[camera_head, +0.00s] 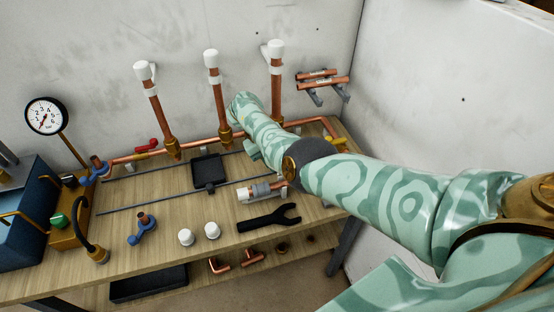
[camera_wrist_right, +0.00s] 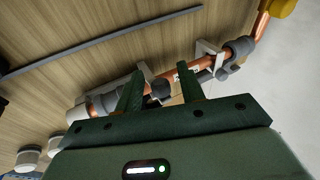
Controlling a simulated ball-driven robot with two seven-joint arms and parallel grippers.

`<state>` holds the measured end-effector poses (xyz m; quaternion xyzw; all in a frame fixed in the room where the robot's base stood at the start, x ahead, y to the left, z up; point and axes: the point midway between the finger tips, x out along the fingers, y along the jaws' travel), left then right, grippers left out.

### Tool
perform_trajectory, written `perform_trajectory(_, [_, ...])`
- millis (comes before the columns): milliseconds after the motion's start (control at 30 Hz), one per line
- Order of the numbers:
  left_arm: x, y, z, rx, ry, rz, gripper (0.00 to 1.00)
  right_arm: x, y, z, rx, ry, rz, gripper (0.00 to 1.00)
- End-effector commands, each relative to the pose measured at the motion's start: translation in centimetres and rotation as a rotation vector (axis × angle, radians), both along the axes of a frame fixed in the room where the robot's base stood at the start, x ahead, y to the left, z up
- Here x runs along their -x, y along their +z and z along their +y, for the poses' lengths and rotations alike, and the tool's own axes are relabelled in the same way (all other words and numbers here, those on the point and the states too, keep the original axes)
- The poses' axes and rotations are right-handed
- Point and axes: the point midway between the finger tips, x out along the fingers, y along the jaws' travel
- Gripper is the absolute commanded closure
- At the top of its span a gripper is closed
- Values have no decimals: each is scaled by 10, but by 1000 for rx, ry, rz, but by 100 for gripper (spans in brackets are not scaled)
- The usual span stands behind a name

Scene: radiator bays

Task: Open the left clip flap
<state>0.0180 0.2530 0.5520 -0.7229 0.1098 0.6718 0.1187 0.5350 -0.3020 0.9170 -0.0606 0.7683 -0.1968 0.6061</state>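A copper pipe (camera_wrist_right: 184,68) with grey fittings and a white end lies across the bench in the right wrist view. Two pale clips hold it: one is the left clip (camera_wrist_right: 147,72), close to the white end (camera_wrist_right: 82,113), and the other is the right clip (camera_wrist_right: 206,50). A dark rounded tab (camera_wrist_right: 160,89), possibly the left clip's flap, shows between my fingers. My right gripper (camera_wrist_right: 160,82) is open, its green fingers apart on either side of that tab without visible contact. My left gripper is not in view.
Upright copper pipes (camera_head: 218,95) stand behind. A black tray (camera_head: 208,172) lies mid-bench. Bare wood (camera_head: 150,190) shows left of it.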

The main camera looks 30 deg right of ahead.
Motion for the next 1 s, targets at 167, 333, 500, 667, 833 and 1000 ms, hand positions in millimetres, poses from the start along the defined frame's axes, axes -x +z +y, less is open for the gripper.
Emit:
perform_trajectory(167, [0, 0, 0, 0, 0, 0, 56, -1, 1, 0, 0, -1, -1, 62])
perform_trajectory(333, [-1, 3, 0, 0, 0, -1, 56, -3, 10, 3, 0, -1, -4, 62])
perform_trajectory(500, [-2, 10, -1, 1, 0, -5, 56, -13, 43, 14, -1, 0, -7, 62])
perform_trajectory(667, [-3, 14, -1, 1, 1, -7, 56, -23, 76, 27, -1, 0, -4, 62])
perform_trajectory(833, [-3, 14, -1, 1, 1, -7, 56, -30, 100, 36, -1, 1, -2, 62])
perform_trajectory(1000, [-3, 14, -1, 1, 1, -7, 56, -32, 109, 40, 0, 0, 0, 62])
